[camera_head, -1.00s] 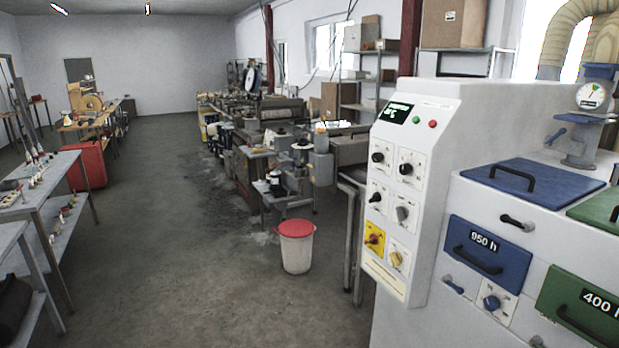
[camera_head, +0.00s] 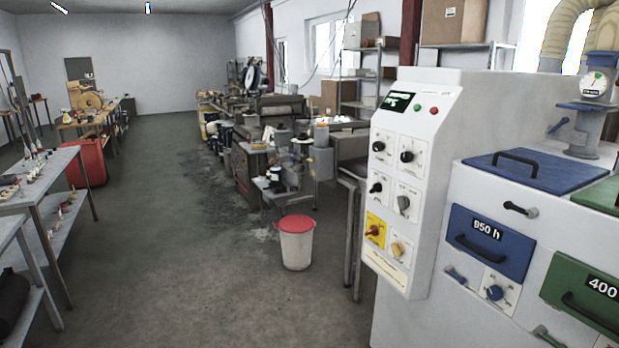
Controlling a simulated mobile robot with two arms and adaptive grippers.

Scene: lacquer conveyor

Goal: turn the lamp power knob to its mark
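A white control panel (camera_head: 419,217) stands on the machine at the right. It carries several knobs, a small green-lit display (camera_head: 398,102) and two buttons. Black knobs sit at the upper left (camera_head: 379,146), upper right (camera_head: 407,157) and middle left (camera_head: 376,188). A grey knob (camera_head: 403,203) is at middle right. Below are a red knob on a yellow plate (camera_head: 373,231) and a yellow-orange knob (camera_head: 397,249). The labels are too small to read, so I cannot tell which knob is the lamp power one or where its mark is. Neither of my grippers shows.
Blue drawer (camera_head: 489,243) marked 950 h, green drawer (camera_head: 587,292) and a blue lid (camera_head: 535,171) are right of the panel. A white bin with a red lid (camera_head: 296,243) stands on the floor. Shelving tables (camera_head: 45,180) stand at left.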

